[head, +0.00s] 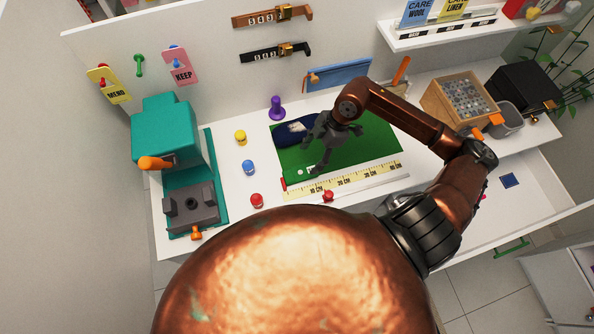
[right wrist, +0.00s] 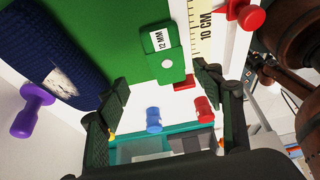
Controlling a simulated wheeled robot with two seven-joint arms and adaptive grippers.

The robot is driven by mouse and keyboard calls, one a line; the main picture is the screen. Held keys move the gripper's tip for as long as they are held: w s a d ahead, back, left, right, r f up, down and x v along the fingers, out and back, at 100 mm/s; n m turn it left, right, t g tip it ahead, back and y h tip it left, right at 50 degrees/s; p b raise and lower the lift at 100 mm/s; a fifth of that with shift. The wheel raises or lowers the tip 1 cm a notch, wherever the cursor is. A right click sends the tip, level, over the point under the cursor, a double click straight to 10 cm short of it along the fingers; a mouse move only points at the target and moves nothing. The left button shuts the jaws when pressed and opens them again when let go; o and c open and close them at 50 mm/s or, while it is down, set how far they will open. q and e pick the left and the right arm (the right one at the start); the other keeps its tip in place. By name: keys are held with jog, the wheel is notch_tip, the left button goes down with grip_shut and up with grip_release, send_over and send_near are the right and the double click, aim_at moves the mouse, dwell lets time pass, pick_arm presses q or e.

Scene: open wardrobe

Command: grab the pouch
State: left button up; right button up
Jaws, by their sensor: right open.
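A dark blue pouch (head: 293,131) with a pale patch lies on the left part of the green mat (head: 372,142). In the right wrist view the pouch (right wrist: 45,50) shows large at the upper left, with a ribbed surface. My right gripper (head: 313,152) is open over the mat, just right of and in front of the pouch, and hides part of it. In the right wrist view the gripper (right wrist: 160,88) has nothing between its fingers, and the pouch is outside them. My left gripper is not in view.
A green block labelled 12 MM (right wrist: 167,55) lies near the fingers. A ruler strip (head: 345,183) runs along the mat's front. A purple knob (head: 277,108) stands behind the pouch; yellow and blue pegs (head: 248,167) stand left. A teal machine (head: 172,140) stands farther left.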

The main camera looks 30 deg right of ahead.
aim_at(303, 172)
jog(key=shift+s+a+f, duration=0.1)
jog(key=shift+a+f, duration=0.05)
jog(key=shift+f, duration=0.3)
jog(key=shift+s+a+f, duration=0.15)
jog(key=shift+a+f, duration=0.05)
jog(key=shift+f, duration=0.45)
jog(key=shift+s+a+f, duration=0.15)
jog(key=shift+a+f, duration=0.05)
jog(key=shift+f, duration=0.4)
jog(key=x, duration=0.2)
jog(key=shift+f, duration=0.3)
jog(key=shift+a+f, duration=0.15)
jog(key=shift+f, duration=0.15)
jog(key=shift+a+f, duration=0.1)
jog(key=shift+f, duration=0.1)
jog(key=c, duration=1.3)
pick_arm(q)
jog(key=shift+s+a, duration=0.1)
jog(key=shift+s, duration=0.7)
pick_arm(e)
jog(key=shift+r, duration=0.15)
